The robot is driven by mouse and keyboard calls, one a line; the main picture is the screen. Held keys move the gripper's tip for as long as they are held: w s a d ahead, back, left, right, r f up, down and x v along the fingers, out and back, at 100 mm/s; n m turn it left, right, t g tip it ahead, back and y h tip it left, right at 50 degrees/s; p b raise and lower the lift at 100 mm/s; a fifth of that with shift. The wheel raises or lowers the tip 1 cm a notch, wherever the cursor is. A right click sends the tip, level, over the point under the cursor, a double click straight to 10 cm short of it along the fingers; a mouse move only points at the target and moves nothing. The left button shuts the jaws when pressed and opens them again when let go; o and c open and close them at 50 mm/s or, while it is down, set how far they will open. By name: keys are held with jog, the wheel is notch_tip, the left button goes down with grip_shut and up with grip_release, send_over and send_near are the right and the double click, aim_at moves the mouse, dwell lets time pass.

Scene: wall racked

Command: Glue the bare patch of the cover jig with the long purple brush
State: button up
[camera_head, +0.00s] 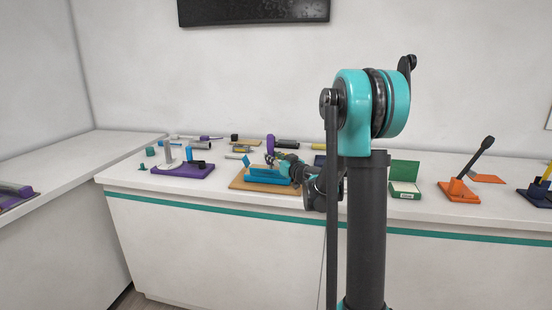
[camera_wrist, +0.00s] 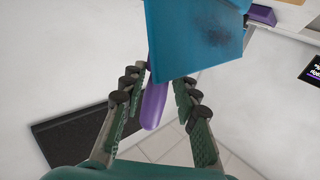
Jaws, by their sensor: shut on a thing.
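My gripper (camera_wrist: 160,92) is shut on the purple handle of the brush (camera_wrist: 153,108), which passes between its fingers in the wrist view. The brush's far end is hidden behind a blue panel (camera_wrist: 190,35) with a dark smudged patch, which I take to be part of the jig. In the head view, a blue jig (camera_head: 268,182) with a raised blue flap stands on a wooden board (camera_head: 240,184). My gripper (camera_head: 272,158) is just above and behind it, with the purple handle (camera_head: 270,142) sticking up. I cannot tell whether the brush touches the jig.
A purple base (camera_head: 182,171) with a grey upright stands left of the board. A green box (camera_head: 404,188) and an orange stand (camera_head: 459,191) with a dark lever are to the right. Several tubes lie behind. Some bare counter shows between the purple base and the board.

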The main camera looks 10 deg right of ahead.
jog(key=shift+w+a, duration=0.35)
jog(key=shift+a, duration=0.75)
jog(key=shift+w+a, duration=0.4)
jog(key=shift+a, duration=0.65)
jog(key=shift+w+a, duration=0.35)
jog(key=shift+a, duration=0.75)
jog(key=shift+d, duration=0.15)
jog(key=shift+s+d, duration=0.7)
jog(key=shift+d, duration=1.35)
jog(key=shift+s+d, duration=0.65)
jog(key=shift+d, duration=1.35)
jog(key=shift+s+d, duration=0.7)
jog(key=shift+d, duration=1.35)
jog(key=shift+a, duration=0.15)
jog(key=shift+w+a, duration=0.25)
jog(key=shift+a, duration=0.35)
jog(key=shift+w+a+f, duration=0.1)
jog(key=shift+w+a, duration=0.1)
jog(key=shift+a, duration=0.5)
jog(key=shift+w+a+f, duration=0.1)
jog(key=shift+w+a, duration=0.1)
jog(key=shift+a, duration=0.45)
grip_shut()
jog(key=shift+r, duration=0.2)
